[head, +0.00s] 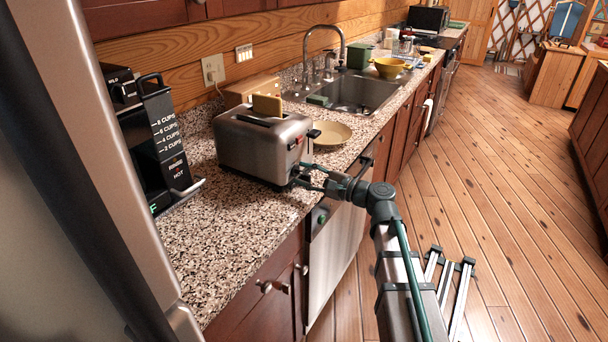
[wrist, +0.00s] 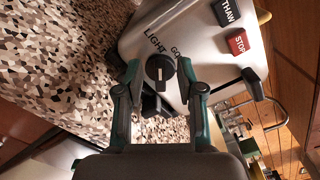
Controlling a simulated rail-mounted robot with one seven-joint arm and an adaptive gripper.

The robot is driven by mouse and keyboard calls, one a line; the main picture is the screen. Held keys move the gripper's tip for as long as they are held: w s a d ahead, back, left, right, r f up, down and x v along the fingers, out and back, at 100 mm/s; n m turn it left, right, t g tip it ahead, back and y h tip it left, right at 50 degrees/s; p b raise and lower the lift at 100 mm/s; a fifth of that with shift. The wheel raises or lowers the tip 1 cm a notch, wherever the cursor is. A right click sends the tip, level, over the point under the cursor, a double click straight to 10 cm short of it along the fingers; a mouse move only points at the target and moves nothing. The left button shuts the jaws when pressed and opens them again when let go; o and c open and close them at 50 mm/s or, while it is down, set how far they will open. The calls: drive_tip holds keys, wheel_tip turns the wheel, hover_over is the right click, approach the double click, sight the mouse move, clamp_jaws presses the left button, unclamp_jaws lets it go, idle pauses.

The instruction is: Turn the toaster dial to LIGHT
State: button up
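The toaster (head: 250,150) is a brushed-metal box on the granite counter, with a slice of bread (head: 267,105) sticking out of its top. In the wrist view its end panel (wrist: 205,45) shows a round black dial (wrist: 160,72) with a raised ridge. The word LIGHT and a partly hidden word starting with GO are printed by the dial; I cannot tell surely which mark the dial points at. My gripper (head: 306,179) is at the lower part of this panel. In the wrist view my gripper (wrist: 162,80) is open, fingers on either side of the dial; contact is unclear.
THAW (wrist: 229,11) and STOP (wrist: 239,42) buttons and a black lever (wrist: 254,84) are on the same panel. A yellow plate (head: 332,134) lies beside the toaster. A black coffee maker (head: 150,140) stands to the left, the sink (head: 355,93) beyond. The counter front is clear.

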drive_tip(key=v, duration=1.1)
drive_tip(key=shift+s+d, duration=0.1)
drive_tip(key=shift+d, duration=0.05)
